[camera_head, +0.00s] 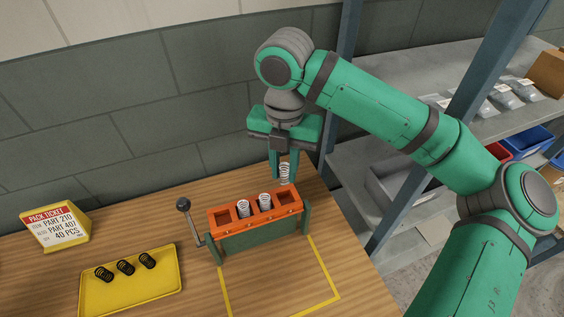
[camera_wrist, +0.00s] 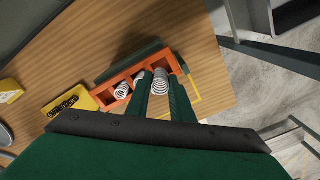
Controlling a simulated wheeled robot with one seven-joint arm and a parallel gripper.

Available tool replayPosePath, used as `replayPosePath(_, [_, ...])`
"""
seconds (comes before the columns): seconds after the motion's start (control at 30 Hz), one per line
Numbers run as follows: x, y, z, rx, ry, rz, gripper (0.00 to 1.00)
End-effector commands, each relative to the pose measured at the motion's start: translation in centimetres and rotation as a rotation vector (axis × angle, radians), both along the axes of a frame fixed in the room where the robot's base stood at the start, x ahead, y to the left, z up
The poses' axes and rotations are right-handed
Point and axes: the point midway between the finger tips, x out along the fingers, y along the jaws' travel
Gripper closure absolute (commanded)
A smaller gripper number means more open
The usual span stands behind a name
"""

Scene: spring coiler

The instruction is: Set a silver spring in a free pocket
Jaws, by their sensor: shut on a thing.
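My gripper (camera_head: 284,166) is shut on a silver spring (camera_head: 285,173) and holds it upright just above the right end of the orange block. The held spring also shows between the fingers in the wrist view (camera_wrist: 161,82). The orange block (camera_head: 256,222) has a row of pockets. Two silver springs, one (camera_head: 243,208) and another (camera_head: 265,201), stand in the middle pockets. The leftmost pocket (camera_head: 225,217) looks empty. The rightmost pocket (camera_head: 285,197), below the held spring, also looks empty. Whether the spring's lower end touches the block cannot be told.
A yellow tray (camera_head: 133,290) with several black springs lies at the front left, beside a pack ticket stand (camera_head: 57,227). A black-knobbed lever (camera_head: 184,205) rises at the block's left end. A yellow outline marks the table in front. Shelves with bins stand right.

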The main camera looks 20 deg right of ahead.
Motion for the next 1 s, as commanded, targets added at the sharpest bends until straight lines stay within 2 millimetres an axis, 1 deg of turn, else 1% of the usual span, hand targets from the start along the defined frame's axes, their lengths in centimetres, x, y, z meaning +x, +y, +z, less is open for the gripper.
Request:
replayPosePath(0.23, [-0.1, -0.1, -1.7, 0.001, 0.001, -0.003, 1.0])
replayPosePath(0.8, [0.0, 0.2, -5.6, 0.003, 0.001, 0.003, 1.0])
replayPosePath(1.0, [0.0, 0.2, -6.7, 0.003, 0.0, 0.003, 1.0])
